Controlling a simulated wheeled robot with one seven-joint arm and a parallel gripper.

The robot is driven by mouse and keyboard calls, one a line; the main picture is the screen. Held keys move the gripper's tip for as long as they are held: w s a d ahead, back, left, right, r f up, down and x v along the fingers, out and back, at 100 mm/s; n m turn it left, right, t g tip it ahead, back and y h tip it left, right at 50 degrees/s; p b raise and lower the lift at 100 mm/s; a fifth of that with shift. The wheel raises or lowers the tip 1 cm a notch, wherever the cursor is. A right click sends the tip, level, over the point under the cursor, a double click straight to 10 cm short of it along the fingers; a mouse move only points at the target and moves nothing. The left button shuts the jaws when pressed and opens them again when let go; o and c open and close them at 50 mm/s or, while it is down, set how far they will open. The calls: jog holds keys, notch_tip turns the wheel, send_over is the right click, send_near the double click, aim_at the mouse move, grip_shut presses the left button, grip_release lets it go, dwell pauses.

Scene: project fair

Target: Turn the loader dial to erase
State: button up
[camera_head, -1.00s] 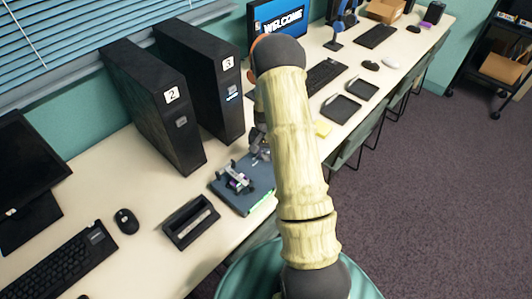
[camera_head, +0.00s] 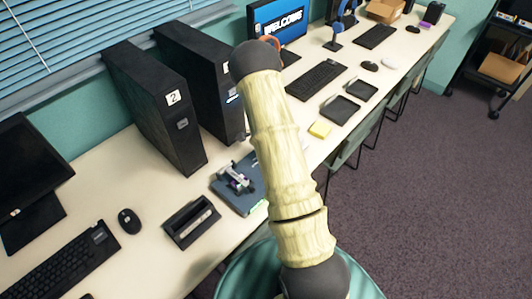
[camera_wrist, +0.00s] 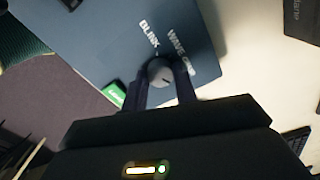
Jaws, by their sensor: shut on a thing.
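The loader is a flat blue-grey box (camera_head: 245,202) on the table, with a small wheeled model (camera_head: 235,178) on top. In the wrist view its top (camera_wrist: 110,38) carries white labels; one reads BLINK and one begins with WAVE. The loader dial (camera_wrist: 158,72) is a small round grey knob between those labels. My gripper (camera_wrist: 159,84) is over the loader with its two dark fingers on either side of the knob, shut on it. No label reading erase can be made out.
Two black computer towers (camera_head: 155,110) stand behind the loader. A dark tray (camera_head: 191,221) and a mouse (camera_head: 129,221) lie to its left. A yellow note pad (camera_head: 320,130), black trays (camera_head: 340,109) and a keyboard (camera_head: 316,78) lie to the right.

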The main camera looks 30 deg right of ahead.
jog(key=shift+w+m, duration=0.1)
jog(key=shift+m, duration=0.3)
jog(key=o, duration=1)
jog(key=shift+c, duration=0.2)
jog(key=shift+r, duration=0.1)
notch_tip(320, 180, up, 17)
jog(key=shift+r, duration=0.15)
